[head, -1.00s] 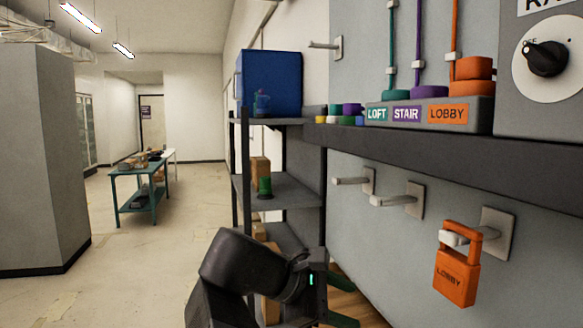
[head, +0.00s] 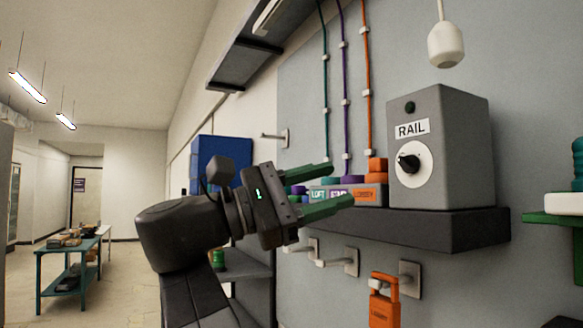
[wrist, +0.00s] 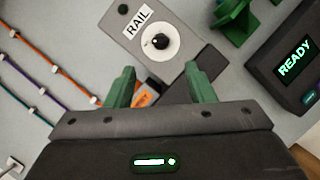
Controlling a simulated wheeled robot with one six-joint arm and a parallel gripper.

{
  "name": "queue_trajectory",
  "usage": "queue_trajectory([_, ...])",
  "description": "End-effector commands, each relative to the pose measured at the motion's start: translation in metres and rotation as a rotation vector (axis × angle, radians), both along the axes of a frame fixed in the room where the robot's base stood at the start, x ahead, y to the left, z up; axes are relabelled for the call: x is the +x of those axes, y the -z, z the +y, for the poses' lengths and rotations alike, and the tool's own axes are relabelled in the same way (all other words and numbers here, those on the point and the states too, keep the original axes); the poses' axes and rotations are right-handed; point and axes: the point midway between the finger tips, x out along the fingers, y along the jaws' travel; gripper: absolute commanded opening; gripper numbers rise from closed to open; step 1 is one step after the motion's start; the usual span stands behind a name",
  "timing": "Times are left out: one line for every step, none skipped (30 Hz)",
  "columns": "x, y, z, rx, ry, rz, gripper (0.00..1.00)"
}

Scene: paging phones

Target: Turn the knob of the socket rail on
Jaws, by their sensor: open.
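The socket rail's grey box (head: 450,150), labelled RAIL, stands on a dark wall shelf in the head view. Its black knob (head: 408,162) sits on a white round dial on the front face. The box also shows in the wrist view (wrist: 140,25), with its knob (wrist: 160,41) ahead of the fingers, roughly midway between them. My gripper (head: 342,185) is open and empty, with green fingers, to the left of the knob and apart from it. The fingers also show in the wrist view (wrist: 163,85).
The dark shelf (head: 450,232) runs under the box. An orange LOBBY padlock (head: 384,302) hangs on a peg below. A white pendant (head: 446,45) hangs above the box. Green, purple and orange cables run up the wall. A dark READY device (wrist: 290,70) is at the right.

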Motion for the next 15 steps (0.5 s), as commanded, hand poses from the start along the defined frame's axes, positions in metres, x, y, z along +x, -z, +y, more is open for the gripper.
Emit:
queue_trajectory([0.0, -0.003, -0.007, 0.0, 0.006, 0.0, 0.49])
queue_trajectory([0.0, -0.004, -0.011, -0.001, 0.005, 0.001, 0.49])
queue_trajectory([0.001, -0.006, -0.016, 0.0, 0.006, 0.0, 0.49])
queue_trajectory([0.002, -0.007, -0.019, -0.001, 0.005, 0.001, 0.49])
queue_trajectory([0.002, -0.007, -0.023, 0.0, 0.006, 0.0, 0.49])
queue_trajectory([0.002, -0.009, -0.028, 0.0, 0.004, 0.0, 0.49])
queue_trajectory([0.002, -0.01, -0.032, 0.001, 0.005, 0.0, 0.49])
queue_trajectory([0.003, -0.011, -0.035, 0.0, 0.005, 0.001, 0.49])
queue_trajectory([0.004, -0.012, -0.04, 0.001, 0.005, 0.001, 0.49])
queue_trajectory([0.004, -0.013, -0.043, 0.0, 0.005, 0.001, 0.49])
queue_trajectory([0.004, -0.014, -0.047, 0.0, 0.005, 0.001, 0.49])
queue_trajectory([0.005, -0.015, -0.051, 0.0, 0.005, 0.001, 0.49])
queue_trajectory([0.005, -0.016, -0.055, 0.0, 0.005, 0.001, 0.49])
queue_trajectory([0.005, -0.017, -0.058, 0.0, 0.005, 0.001, 0.49])
queue_trajectory([0.006, -0.018, -0.063, 0.0, 0.005, 0.001, 0.49])
